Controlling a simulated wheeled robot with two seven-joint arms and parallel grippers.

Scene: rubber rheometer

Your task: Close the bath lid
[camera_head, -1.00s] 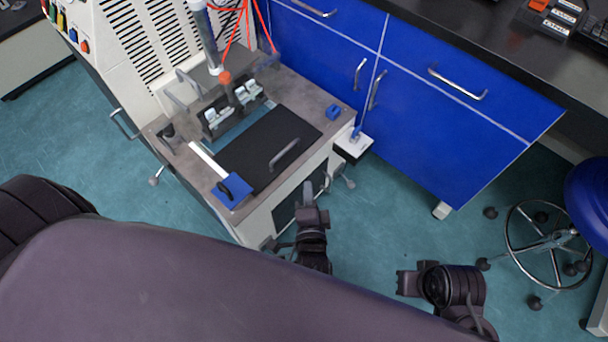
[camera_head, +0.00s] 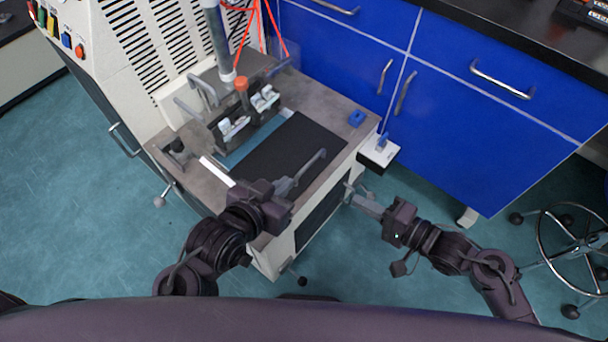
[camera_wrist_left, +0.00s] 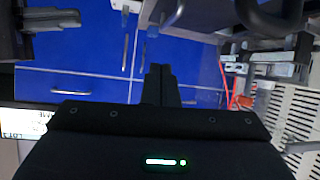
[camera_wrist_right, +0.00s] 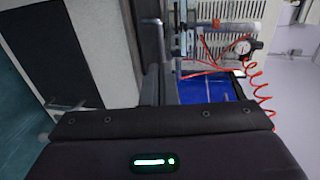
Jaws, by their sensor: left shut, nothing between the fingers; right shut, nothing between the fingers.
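The bath lid (camera_head: 288,145) is a flat black panel on the grey top of the machine. A strip of blue (camera_head: 238,152) shows between its back edge and the clamps. The lid's bar handle (camera_head: 315,167) stands near its front edge. My left gripper (camera_head: 284,187) is shut and empty at the front of the lid, close to the handle's near end; I cannot tell whether they touch. Its fingers also show in the left wrist view (camera_wrist_left: 161,80). My right gripper (camera_head: 352,193) is shut and empty in front of the machine's right side; its fingers show in the right wrist view (camera_wrist_right: 160,72).
Metal clamps (camera_head: 247,115) and a vertical cylinder (camera_head: 218,45) stand behind the lid. Blue cabinets (camera_head: 450,110) are at the right, with a small white box (camera_head: 378,152) by the machine. A stool base (camera_head: 575,235) stands far right. Floor between is clear.

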